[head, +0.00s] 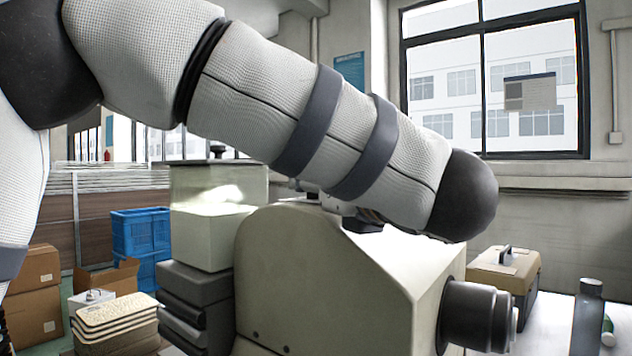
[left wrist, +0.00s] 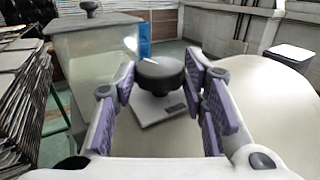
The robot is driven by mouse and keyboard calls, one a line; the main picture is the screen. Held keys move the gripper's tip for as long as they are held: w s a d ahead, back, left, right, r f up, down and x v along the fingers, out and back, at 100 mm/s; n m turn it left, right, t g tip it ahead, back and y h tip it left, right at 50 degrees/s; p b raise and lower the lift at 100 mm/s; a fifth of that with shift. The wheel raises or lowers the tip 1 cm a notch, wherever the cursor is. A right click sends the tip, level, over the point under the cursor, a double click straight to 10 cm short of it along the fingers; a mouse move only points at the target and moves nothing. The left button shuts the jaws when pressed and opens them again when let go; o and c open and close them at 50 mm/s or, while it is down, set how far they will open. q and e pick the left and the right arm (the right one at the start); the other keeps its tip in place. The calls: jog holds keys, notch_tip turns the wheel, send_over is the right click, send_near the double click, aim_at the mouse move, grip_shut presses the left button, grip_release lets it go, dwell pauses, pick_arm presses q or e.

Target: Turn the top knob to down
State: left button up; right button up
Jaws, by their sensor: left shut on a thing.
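The top knob (left wrist: 160,74) is a round black knob on a pale square plate (left wrist: 158,108) with a small dark marking, on top of the cream machine housing (head: 325,270). My left gripper (left wrist: 161,72) has its purple-padded fingers on either side of this knob and is shut on it. In the head view my left arm crosses above the housing and hides most of the gripper and the knob. I cannot tell from the pictures which way the knob is turned. My right gripper is in neither view.
A large dark cylindrical knob (head: 478,315) sticks out of the housing's right side. A cream box (head: 215,215) with its own small black knob (head: 217,151) stands to the left. A tan case (head: 505,268) and a grey bottle (head: 588,315) stand on the right.

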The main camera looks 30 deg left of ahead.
pick_arm(q)
jog(key=shift+w+d+n+g+y, duration=0.15)
jog(key=shift+n+g+y, duration=0.45)
jog(key=shift+g, duration=0.4)
jog(key=shift+w+n+g+y, duration=0.1)
jog(key=shift+n+g+y, duration=0.3)
jog(key=shift+n+g, duration=0.5)
jog(key=shift+f, duration=0.1)
jog(key=o, duration=1.1)
jog(key=shift+o, duration=0.2)
